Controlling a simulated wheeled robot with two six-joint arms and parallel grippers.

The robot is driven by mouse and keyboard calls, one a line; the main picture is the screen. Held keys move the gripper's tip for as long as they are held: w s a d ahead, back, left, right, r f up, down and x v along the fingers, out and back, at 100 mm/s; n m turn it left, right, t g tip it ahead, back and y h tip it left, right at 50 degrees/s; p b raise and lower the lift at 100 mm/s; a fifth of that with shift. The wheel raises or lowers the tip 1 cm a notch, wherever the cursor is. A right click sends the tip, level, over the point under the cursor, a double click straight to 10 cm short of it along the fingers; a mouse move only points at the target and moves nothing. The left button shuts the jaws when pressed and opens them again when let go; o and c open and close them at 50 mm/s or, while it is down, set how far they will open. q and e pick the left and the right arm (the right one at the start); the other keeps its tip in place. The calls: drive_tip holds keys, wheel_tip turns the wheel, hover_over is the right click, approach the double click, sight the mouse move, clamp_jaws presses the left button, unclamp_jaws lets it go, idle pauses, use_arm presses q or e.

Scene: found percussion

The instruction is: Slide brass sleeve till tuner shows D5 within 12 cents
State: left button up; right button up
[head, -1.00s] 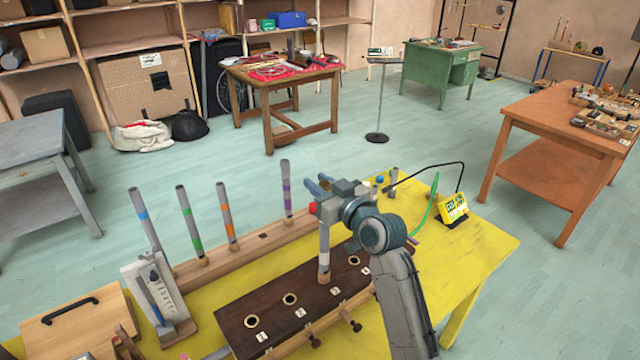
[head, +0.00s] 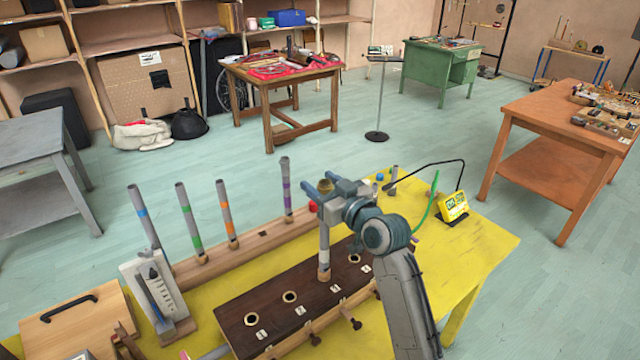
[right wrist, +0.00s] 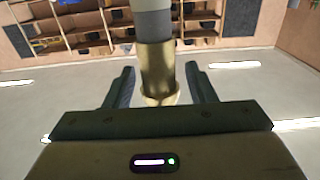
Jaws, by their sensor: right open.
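A grey pipe (head: 324,240) with a pale band stands upright in a hole of the dark wooden block (head: 260,307). The brass sleeve (head: 325,185) is near the pipe's top in the head view. In the right wrist view the brass sleeve (right wrist: 157,72) is around the pipe, between my right gripper's two spread fingers (right wrist: 157,88), with a visible gap on each side. My right gripper (head: 317,191) is open at sleeve height. The yellow tuner (head: 453,206) stands at the right of the yellow table; its green display is too small to read. My left gripper is out of view.
Several colour-banded pipes (head: 228,215) stand in a wooden rack behind the block. A white gauge board (head: 153,292) and a wooden box (head: 72,322) are at the left. A black curved arm (head: 425,164) rises beside the tuner.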

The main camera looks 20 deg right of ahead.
drive_tip(key=b+v, duration=0.3)
drive_tip(key=v, duration=0.7)
drive_tip(key=s+d+f+m+g+h, duration=0.1)
drive_tip(key=s+f+g+h, duration=0.15)
drive_tip(key=s+f, duration=0.45)
drive_tip(key=s+f+g+h, duration=0.1)
drive_tip(key=s+f+g, duration=0.2)
drive_tip(key=f, duration=0.8)
drive_tip(key=s+d+f+m+g+h, duration=0.15)
drive_tip(key=s+f+g, duration=0.35)
drive_tip(key=s, duration=0.5)
drive_tip(key=s+d+f+m+g+h, duration=0.1)
drive_tip(key=s+d+f+g+h, duration=0.15)
drive_tip(key=s+f, duration=0.7)
wheel_tip(320, 180, down, 29)
drive_tip(key=s+d+g, duration=0.2)
drive_tip(key=d, duration=0.1)
drive_tip(key=s+f, duration=1.7)
drive_tip(key=shift+s+d+f+g, duration=0.4)
drive_tip(key=shift+d, duration=0.05)
drive_tip(key=shift+y, duration=0.25)
